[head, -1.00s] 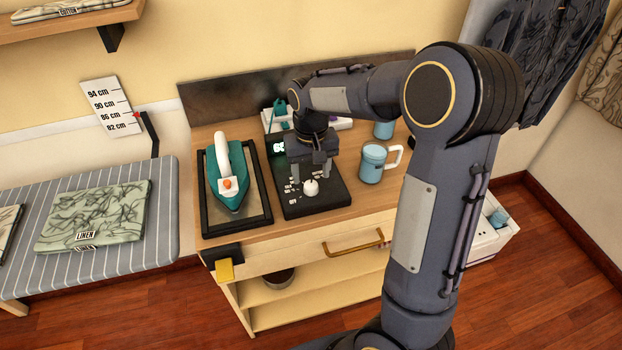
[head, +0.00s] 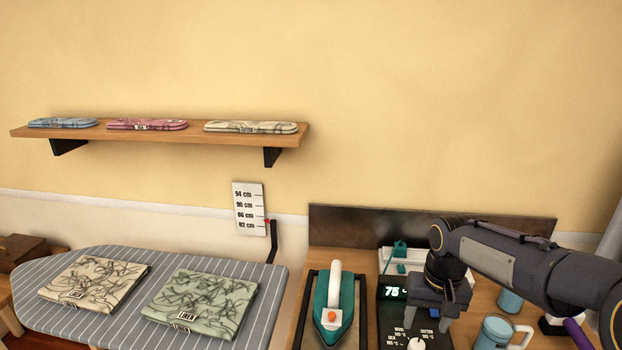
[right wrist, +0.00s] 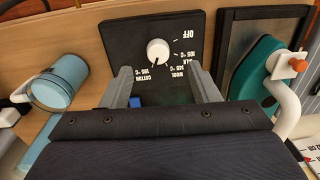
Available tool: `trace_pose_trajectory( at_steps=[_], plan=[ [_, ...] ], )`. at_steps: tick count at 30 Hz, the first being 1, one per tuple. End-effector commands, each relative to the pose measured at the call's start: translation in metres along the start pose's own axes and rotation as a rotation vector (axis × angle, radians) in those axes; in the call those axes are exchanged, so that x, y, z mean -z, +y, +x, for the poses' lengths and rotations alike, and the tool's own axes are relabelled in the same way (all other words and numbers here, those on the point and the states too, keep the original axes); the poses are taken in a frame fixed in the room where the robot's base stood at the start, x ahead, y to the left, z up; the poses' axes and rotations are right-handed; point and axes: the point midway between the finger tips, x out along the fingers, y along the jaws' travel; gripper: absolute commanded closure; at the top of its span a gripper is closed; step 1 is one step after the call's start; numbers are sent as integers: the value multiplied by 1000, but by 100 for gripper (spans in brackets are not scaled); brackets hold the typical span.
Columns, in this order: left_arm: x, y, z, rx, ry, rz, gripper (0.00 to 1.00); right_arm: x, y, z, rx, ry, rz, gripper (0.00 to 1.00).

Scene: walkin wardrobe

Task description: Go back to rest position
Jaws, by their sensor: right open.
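My right gripper (head: 440,304) is at the lower right of the head view, above the black dial panel (head: 392,330). In the right wrist view my right gripper (right wrist: 160,85) has its two fingers apart, with nothing between them. The white knob (right wrist: 158,51) lies beyond the fingertips and looks clear of them. The panel's display (head: 394,292) reads 75 in part, and the arm hides the rest. My left gripper is not in view.
A teal iron (head: 334,305) stands left of the panel. Blue mugs (head: 494,334) stand to the right. Folded cloths lie on the striped ironing board (head: 262,290) and on the wall shelf (head: 200,133). A height scale (head: 250,208) hangs between them.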

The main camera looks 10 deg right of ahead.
Motion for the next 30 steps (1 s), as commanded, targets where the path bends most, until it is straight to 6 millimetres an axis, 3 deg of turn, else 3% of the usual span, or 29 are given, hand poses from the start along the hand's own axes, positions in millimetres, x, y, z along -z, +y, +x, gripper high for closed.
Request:
trace_pose_trajectory(
  at_steps=[7,12,15,21,30],
  plan=[
    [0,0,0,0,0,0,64,-92,4,-36,218,136,-32,45],
    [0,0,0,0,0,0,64,-160,-5,-39,325,264,-66,45],
    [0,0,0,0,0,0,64,-190,-11,-33,357,327,-82,45],
    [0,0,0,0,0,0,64,-219,-19,-20,378,398,-99,45],
    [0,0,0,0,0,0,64,-222,-20,-18,380,405,-101,45]
  ],
)
